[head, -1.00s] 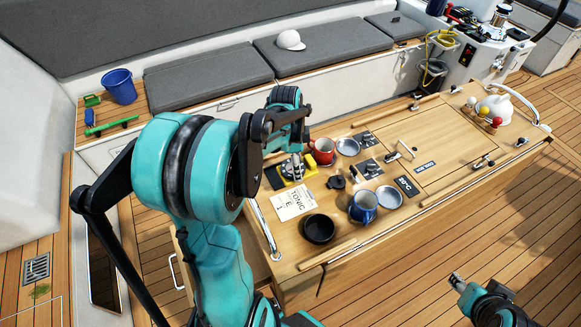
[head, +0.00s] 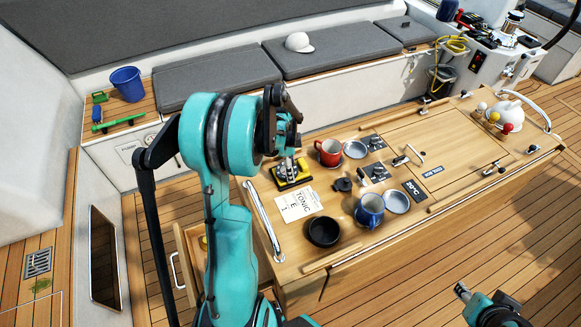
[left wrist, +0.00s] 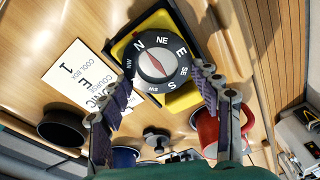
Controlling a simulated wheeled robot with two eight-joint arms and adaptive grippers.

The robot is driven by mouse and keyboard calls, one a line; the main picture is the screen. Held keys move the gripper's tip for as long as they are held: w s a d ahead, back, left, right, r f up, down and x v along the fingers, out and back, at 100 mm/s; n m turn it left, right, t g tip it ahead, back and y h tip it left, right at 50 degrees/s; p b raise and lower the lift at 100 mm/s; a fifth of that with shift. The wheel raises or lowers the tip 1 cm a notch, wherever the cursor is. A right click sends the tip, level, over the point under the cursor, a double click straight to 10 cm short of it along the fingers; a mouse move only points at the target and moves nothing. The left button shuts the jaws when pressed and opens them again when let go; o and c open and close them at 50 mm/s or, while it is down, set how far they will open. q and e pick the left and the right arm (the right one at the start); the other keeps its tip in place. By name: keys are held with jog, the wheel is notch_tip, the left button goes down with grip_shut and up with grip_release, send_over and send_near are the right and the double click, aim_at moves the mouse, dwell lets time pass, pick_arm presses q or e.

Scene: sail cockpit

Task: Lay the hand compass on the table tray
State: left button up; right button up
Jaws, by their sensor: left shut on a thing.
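The hand compass (left wrist: 163,55), a round black dial with white letters and a red needle, lies face-up between the fingers of my left gripper (left wrist: 163,88). In the head view my left gripper (head: 289,160) reaches down at the table's left end and mostly hides the compass. It is shut on the compass. Directly beneath is a rectangular yellow-and-black piece, apparently the table tray (left wrist: 183,101), also visible in the head view (head: 304,172). I cannot tell whether the compass touches it. My right gripper (head: 462,290) hangs over the deck at lower right, apart from the table; its jaws are unclear.
A white card (head: 296,205), a black bowl (head: 323,231), a red mug (head: 329,152) and a blue mug (head: 369,210) stand close around the tray. A steel rail (head: 263,220) edges the table's left end. The table's middle right is mostly clear.

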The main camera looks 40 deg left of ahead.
pick_arm(q)
jog(key=shift+f, duration=0.15)
jog(key=o, duration=1.8)
jog(key=shift+r, duration=0.5)
notch_tip(320, 180, up, 11)
jog(key=a+p, duration=0.1)
jog(key=p, duration=0.1)
jog(key=s+d+r+n+t, duration=0.1)
jog(key=s+d+n+t, duration=0.1)
jog(key=d, duration=0.5)
jog(key=s+d+r+n+t, duration=0.2)
jog(key=s+d+n, duration=0.2)
jog(key=s+d, duration=0.2)
jog(key=s+d+r+n+t+y, duration=0.1)
jog(key=s+d+n, duration=0.3)
jog(key=d, duration=0.6)
jog(key=shift+r+t, duration=0.25)
jog(key=shift+t, duration=0.35)
